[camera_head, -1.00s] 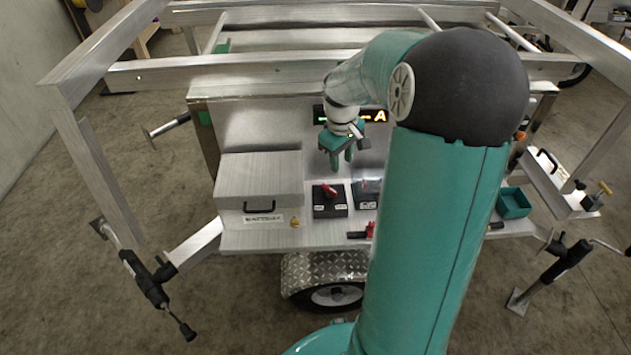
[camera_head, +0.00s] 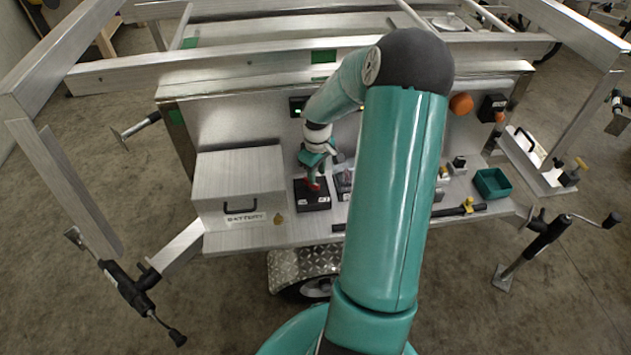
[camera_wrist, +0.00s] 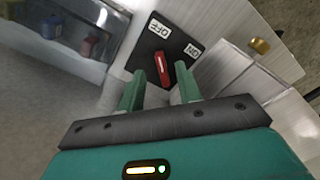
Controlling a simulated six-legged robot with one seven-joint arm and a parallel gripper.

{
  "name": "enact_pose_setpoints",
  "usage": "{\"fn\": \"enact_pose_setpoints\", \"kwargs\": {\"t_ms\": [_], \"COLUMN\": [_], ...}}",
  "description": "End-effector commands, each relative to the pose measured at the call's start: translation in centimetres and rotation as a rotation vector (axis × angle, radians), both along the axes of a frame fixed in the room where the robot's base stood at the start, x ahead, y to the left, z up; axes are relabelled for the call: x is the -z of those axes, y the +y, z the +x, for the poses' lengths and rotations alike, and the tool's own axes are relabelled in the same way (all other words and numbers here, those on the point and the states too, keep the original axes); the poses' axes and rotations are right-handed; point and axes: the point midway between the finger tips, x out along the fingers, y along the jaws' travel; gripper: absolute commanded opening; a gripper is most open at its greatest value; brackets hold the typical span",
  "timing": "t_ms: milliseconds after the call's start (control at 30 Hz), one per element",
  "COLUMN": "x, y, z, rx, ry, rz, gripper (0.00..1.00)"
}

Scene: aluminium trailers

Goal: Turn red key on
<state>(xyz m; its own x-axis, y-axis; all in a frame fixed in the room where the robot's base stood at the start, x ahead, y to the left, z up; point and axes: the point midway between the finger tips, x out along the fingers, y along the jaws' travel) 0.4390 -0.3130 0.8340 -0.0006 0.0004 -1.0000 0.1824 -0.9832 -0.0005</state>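The red key (camera_wrist: 162,68) sits on a black switch box with white OFF and ON labels, seen in the wrist view. The key stands between the two labels, roughly along the line between my fingers. My gripper (camera_wrist: 170,82) is open, with its two green fingers on either side of the key's near end; I cannot tell whether they touch it. In the head view my gripper (camera_head: 313,175) is low over the black switch box (camera_head: 312,202), and the red key (camera_head: 312,186) is partly hidden by the fingers.
A metal battery box (camera_head: 238,185) with a black handle stands left of the switch. A second black switch (camera_head: 344,183) is close on the right, partly behind my arm. A green tray (camera_head: 493,184) is farther right. Metal trailer rails (camera_head: 230,65) run behind the panel.

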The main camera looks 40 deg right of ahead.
Motion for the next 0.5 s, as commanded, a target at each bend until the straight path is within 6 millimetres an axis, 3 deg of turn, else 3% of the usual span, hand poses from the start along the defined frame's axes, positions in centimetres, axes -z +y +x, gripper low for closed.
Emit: {"fn": "enact_pose_setpoints", "kwargs": {"t_ms": [200, 500], "x": [3.7, 4.9], "y": [0.0, 0.0], "z": [0.2, 0.4], "rx": [-0.002, -0.003], "ry": [0.002, 0.001], "rz": [0.001, -0.001], "gripper": [0.35, 0.35]}}
